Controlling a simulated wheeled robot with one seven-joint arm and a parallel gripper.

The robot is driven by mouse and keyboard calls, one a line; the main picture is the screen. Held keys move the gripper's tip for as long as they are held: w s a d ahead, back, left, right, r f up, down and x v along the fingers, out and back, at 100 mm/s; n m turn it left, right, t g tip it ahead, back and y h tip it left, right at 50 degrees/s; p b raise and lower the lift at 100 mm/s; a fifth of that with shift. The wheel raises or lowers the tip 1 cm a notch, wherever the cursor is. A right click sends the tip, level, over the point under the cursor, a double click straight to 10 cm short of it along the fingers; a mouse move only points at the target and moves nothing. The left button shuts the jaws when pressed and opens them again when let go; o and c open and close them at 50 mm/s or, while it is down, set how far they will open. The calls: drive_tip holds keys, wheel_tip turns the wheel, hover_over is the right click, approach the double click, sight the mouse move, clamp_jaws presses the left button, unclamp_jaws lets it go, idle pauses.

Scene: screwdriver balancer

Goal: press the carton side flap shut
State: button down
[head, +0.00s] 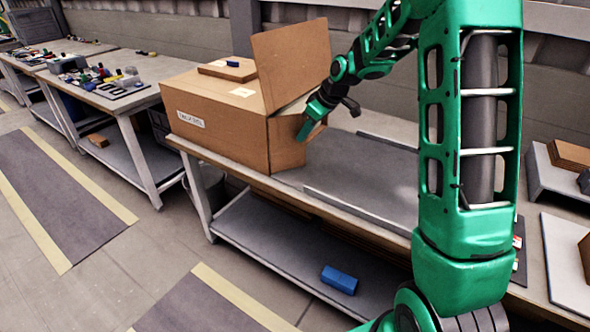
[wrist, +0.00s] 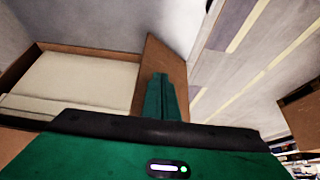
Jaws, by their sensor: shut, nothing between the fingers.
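A brown cardboard carton (head: 215,122) with a white label sits on the workbench. At its right end, a side flap (head: 287,150) stands out at an angle from the open end. It also shows in the wrist view (wrist: 168,58), behind my fingers, beside the carton's opening with a pale interior (wrist: 75,85). A larger flap (head: 292,62) stands upright above that end. My gripper (head: 304,130) is shut and empty, its green fingertips (wrist: 161,82) over the side flap's inner face. I cannot tell whether they touch it.
The grey bench surface (head: 365,180) to the right is clear near the carton. Another blue block (head: 339,280) lies on the lower shelf. Side tables with parts (head: 105,80) stand left.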

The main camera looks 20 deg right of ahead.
sight(302, 122)
drive_tip(key=shift+w, duration=1.1)
drive_tip(key=shift+w+a, duration=0.3)
drive_tip(key=shift+w, duration=0.4)
drive_tip(key=shift+w+a, duration=0.25)
drive_tip(key=shift+w, duration=0.4)
drive_tip(key=shift+s, duration=0.1)
drive_tip(key=shift+s+d, duration=0.1)
drive_tip(key=shift+d, duration=0.05)
drive_tip(key=shift+s+d, duration=0.25)
drive_tip(key=shift+s, duration=0.1)
wheel_tip(302, 122, up, 7)
